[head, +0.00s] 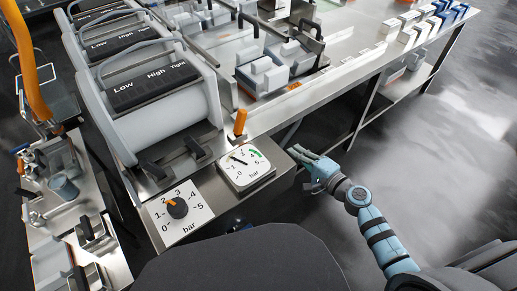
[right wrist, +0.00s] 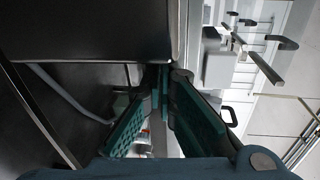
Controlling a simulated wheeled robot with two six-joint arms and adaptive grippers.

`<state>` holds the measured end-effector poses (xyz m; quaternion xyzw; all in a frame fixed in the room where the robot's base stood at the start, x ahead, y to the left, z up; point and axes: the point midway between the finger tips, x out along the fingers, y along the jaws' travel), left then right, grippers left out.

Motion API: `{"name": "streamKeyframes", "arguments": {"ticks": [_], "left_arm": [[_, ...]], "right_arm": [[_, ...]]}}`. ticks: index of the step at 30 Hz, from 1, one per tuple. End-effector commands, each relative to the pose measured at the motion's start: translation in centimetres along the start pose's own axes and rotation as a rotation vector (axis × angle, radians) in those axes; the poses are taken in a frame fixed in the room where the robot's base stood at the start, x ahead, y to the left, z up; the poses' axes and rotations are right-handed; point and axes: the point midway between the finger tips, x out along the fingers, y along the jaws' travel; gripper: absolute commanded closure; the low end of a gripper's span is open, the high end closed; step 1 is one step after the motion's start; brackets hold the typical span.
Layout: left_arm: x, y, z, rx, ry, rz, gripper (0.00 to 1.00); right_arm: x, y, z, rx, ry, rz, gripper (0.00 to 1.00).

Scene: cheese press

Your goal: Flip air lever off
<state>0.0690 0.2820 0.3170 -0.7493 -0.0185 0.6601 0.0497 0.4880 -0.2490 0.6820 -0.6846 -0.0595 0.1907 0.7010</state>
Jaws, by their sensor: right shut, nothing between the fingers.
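The air lever is likely the short orange handle (head: 239,122) that stands up from the steel front edge, just behind the gauge; its metal base is partly hard to make out. My right gripper (head: 298,153) is shut and empty, to the right of the gauge and apart from the orange handle. In the right wrist view its teal fingers (right wrist: 164,76) come together. My left gripper is not in view.
Small black handles (head: 195,147) stick up left of the gauge. A steel table (head: 345,72) with white moulds extends to the back right. The floor (head: 430,160) at right is clear.

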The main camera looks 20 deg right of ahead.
Motion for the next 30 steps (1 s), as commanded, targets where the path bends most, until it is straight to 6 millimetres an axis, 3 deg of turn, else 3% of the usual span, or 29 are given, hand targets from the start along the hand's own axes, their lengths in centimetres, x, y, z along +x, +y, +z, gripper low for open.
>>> {"name": "streamKeyframes", "arguments": {"ticks": [1,3,6,15,19,30], "left_arm": [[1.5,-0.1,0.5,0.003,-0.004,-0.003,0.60],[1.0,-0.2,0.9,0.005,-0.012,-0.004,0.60],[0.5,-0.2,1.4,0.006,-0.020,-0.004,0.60],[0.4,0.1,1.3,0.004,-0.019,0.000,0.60],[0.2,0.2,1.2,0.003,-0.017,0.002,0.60],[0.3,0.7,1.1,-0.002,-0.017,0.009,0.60]], "right_arm": [[0.5,-1.5,0.4,0.068,-0.030,-0.073,1.00],[0.3,-4.4,1.3,0.172,-0.070,-0.141,1.00],[0.1,-6.2,1.8,0.248,-0.098,-0.181,1.00],[0.1,-6.2,1.8,0.254,-0.098,-0.181,1.00],[1.1,-6.5,1.8,0.253,-0.096,-0.183,1.00],[8.5,-7.8,2.4,0.255,-0.098,-0.182,1.00]]}}
